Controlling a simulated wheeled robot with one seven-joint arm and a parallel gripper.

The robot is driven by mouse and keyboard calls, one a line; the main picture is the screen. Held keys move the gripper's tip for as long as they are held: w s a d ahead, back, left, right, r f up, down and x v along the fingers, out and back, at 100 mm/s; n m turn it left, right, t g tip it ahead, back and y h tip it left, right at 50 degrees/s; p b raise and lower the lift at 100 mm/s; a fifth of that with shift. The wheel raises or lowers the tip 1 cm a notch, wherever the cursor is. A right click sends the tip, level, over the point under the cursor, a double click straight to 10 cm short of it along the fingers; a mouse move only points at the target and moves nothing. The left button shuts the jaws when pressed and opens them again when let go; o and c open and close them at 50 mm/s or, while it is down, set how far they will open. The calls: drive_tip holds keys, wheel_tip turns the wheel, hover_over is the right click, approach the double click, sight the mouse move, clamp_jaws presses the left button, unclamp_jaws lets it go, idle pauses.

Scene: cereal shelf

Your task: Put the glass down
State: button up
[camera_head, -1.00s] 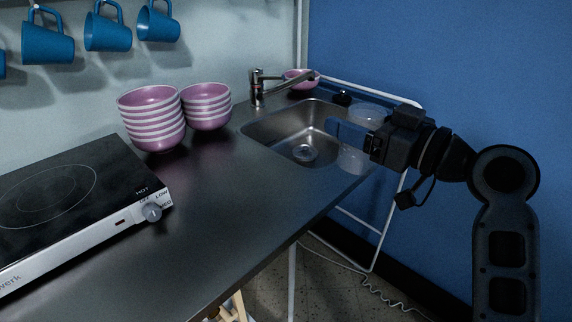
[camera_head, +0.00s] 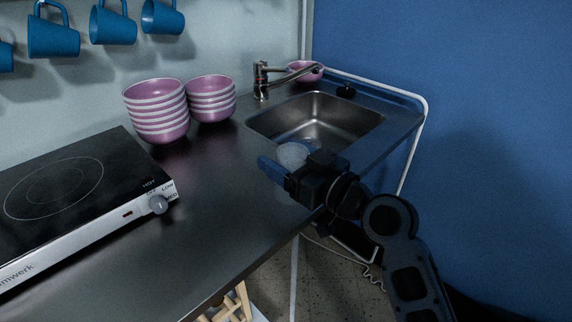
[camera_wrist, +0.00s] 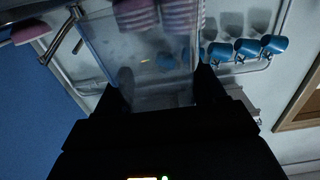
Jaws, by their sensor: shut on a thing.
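The glass (camera_head: 292,154) is clear and partly hidden behind my gripper (camera_head: 276,166) in the head view. My gripper is shut on it, near the front edge of the dark counter (camera_head: 225,205), just in front of the sink. In the wrist view the see-through glass (camera_wrist: 142,65) fills the space between the dark fingers of my gripper (camera_wrist: 160,95). I cannot tell whether its base touches the counter.
The steel sink (camera_head: 345,122) with its tap (camera_head: 262,82) lies behind my gripper. Stacks of pink bowls (camera_head: 158,112) and a black hotplate (camera_head: 70,190) stand to the left. Blue mugs (camera_head: 113,24) hang above. Bare counter lies between hotplate and gripper.

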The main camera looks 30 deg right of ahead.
drive_tip(key=shift+f, duration=0.95)
drive_tip(key=shift+f+b, duration=0.2)
drive_tip(key=shift+b, duration=0.15)
drive_tip(key=o, duration=1.3)
drive_tip(key=shift+c, duration=0.2)
drive_tip(key=shift+r+p, duration=0.1)
drive_tip(key=shift+p, duration=0.35)
drive_tip(key=b+v, duration=0.2)
drive_tip(key=v, duration=0.6)
drive_tip(key=shift+d+b, duration=0.15)
drive_tip(key=shift+b, duration=0.25)
drive_tip(key=shift+w, duration=0.1)
